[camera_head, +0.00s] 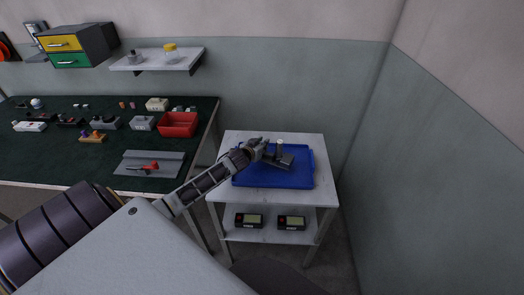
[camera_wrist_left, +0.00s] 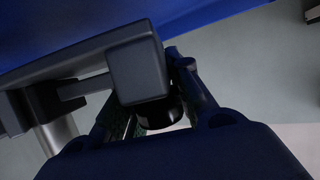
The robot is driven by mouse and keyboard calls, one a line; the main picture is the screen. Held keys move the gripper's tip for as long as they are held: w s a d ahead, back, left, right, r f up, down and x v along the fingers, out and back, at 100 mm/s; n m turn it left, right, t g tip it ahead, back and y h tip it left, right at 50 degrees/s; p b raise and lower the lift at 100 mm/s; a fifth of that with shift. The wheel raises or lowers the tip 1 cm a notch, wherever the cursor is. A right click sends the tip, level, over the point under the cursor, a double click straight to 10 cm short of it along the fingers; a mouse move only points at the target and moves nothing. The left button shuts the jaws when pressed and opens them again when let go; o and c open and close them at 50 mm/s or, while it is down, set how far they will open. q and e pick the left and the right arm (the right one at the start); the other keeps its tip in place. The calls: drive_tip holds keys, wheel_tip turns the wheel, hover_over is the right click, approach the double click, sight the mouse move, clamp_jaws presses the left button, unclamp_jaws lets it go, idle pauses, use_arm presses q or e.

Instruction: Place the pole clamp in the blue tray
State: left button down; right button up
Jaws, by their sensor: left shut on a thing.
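The pole clamp (camera_head: 282,160) is dark grey with a pale upright cylinder. In the head view it shows over the blue tray (camera_head: 290,184), within its rim. I cannot tell whether it touches the tray floor. My left gripper (camera_head: 263,152) reaches in from the left and is shut on the clamp's near end. In the left wrist view the clamp's square dark end block (camera_wrist_left: 138,72) sits between the fingers of my left gripper (camera_wrist_left: 150,105), and the blue tray (camera_wrist_left: 70,28) fills the top left. My right gripper is not in view.
The blue tray lies on a white two-level stand (camera_head: 325,150), with two dark devices with green screens (camera_head: 249,220) on its lower shelf. The dark bench (camera_head: 55,165) at left holds a red bin (camera_head: 178,124) and several small parts. A grey wall stands close at right.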

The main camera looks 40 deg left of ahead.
use_arm(q)
drive_tip(key=shift+f, duration=0.35)
wheel_tip(320, 180, down, 2)
drive_tip(key=shift+f, duration=0.35)
drive_tip(key=c, duration=1.7)
unclamp_jaws()
drive_tip(key=shift+f, duration=0.15)
drive_tip(key=o, duration=0.4)
drive_tip(key=shift+s, duration=0.15)
drive_tip(key=shift+v, duration=1.75)
drive_tip(key=shift+s+d+r, duration=0.1)
drive_tip(key=shift+s+r, duration=0.25)
drive_tip(key=shift+s, duration=0.2)
drive_tip(key=shift+s+d+r, duration=0.15)
drive_tip(key=shift+s+r, duration=0.1)
drive_tip(key=shift+s, duration=0.35)
drive_tip(key=shift+v, duration=2.3)
drive_tip(key=shift+s+r, duration=0.25)
drive_tip(key=shift+s, duration=0.25)
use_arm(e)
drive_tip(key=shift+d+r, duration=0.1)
